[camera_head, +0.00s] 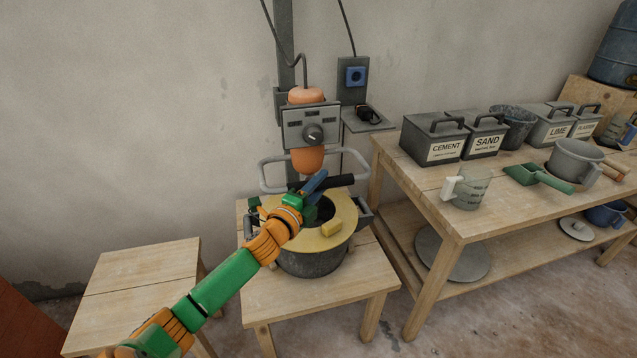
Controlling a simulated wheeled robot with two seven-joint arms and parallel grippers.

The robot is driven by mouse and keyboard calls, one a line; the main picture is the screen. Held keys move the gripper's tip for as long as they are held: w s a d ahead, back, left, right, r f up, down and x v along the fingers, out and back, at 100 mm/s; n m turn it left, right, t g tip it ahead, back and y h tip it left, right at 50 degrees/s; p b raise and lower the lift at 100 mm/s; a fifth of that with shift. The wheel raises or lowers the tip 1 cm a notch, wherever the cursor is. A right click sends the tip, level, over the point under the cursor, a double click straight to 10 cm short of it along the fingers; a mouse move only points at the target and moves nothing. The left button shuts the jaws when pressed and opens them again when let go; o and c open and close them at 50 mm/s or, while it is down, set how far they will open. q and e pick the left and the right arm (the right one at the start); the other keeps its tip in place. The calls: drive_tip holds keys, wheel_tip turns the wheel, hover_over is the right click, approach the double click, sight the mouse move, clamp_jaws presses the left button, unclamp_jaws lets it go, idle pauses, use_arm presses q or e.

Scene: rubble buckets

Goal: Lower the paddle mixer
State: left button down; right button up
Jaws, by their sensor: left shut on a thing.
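The paddle mixer (306,122) has an orange motor body with a grey control box and dial. It is mounted on a grey upright post against the wall, with looped grey handles (272,174) at its sides. Below it, a dark bucket (315,263) with a yellow ring-shaped lid (343,213) stands on a low wooden table. My arm and gripper hide part of the lid opening; the paddle cannot be made out. My right gripper is out of view.
A small wooden table (140,272) stands bare at the left. A blue socket (355,76) is on the wall.

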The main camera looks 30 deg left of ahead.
use_arm(q)
drive_tip(key=shift+f, duration=0.4)
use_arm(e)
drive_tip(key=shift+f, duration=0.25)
use_arm(q)
drive_tip(key=c, duration=1)
unclamp_jaws()
drive_tip(key=o, duration=0.4)
drive_tip(key=shift+w+d+f, duration=0.1)
drive_tip(key=shift+w, duration=0.05)
drive_tip(key=shift+o, duration=0.2)
drive_tip(key=shift+w, duration=0.2)
drive_tip(key=shift+s+d, duration=0.15)
drive_tip(key=shift+s, duration=1.65)
drive_tip(key=shift+s+d, duration=0.1)
drive_tip(key=shift+s, duration=1.7)
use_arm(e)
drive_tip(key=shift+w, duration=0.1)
